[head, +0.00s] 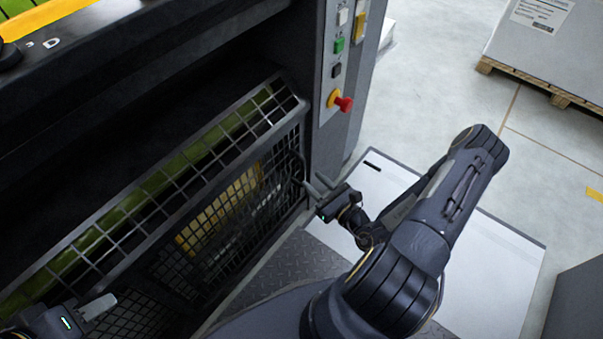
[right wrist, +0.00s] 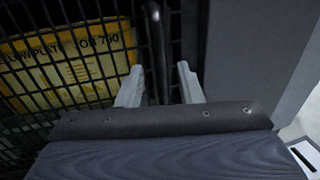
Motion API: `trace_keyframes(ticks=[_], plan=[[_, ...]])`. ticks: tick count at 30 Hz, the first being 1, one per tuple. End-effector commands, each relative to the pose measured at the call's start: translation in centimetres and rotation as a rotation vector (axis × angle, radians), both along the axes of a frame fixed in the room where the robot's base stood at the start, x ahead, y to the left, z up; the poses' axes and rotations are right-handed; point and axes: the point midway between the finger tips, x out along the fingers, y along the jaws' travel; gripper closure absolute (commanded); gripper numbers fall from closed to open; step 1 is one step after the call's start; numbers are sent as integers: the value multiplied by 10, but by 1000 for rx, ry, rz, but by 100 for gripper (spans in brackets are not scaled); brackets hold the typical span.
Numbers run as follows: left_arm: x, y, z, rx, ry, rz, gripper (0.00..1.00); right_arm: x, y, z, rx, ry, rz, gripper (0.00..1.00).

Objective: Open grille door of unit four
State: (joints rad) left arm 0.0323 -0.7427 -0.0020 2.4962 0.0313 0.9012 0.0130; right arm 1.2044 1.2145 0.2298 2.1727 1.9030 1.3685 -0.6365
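The grille door (head: 225,208) is a dark wire-mesh panel on the left of the head view, with its top part slanted back. It looks closed against the dark post. Its dark upright bar handle (head: 297,163) is near the door's right edge; the handle also shows in the right wrist view (right wrist: 157,40). My right gripper (head: 313,182) is open at the handle, and in the right wrist view the bar lies between its two fingers (right wrist: 159,80). Contact cannot be told. My left gripper (head: 100,307) is at the bottom left, partly cut off, in front of the lower mesh.
A control post (head: 339,60) with buttons and a red emergency knob (head: 345,103) stands right of the door. A yellow plate (right wrist: 75,65) sits behind the mesh. A tread-plate step (head: 300,262) and pale floor panel (head: 490,255) lie below. A loaded pallet (head: 560,97) is far right.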

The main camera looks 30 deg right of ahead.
Motion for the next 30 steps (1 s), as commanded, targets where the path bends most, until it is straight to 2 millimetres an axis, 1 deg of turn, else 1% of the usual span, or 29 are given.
trace_keyframes(ticks=[1,3,9,13,20,21,28,30], plan=[[0,0,-5,0,0,0,64,9,2,-1,-1,-4,3,67],[0,0,-8,0,0,0,64,21,5,-2,-1,-3,5,67],[0,0,-15,0,0,0,64,46,10,-1,-1,-2,4,67],[0,0,-16,0,0,0,64,54,11,0,1,-1,3,67],[0,0,-16,0,0,0,64,55,11,1,1,0,3,67],[0,0,-16,0,0,0,64,55,11,1,1,0,3,68],[0,0,-16,0,0,0,64,55,11,1,0,-1,4,98],[0,0,-16,0,0,0,64,55,11,1,0,-1,4,100]])
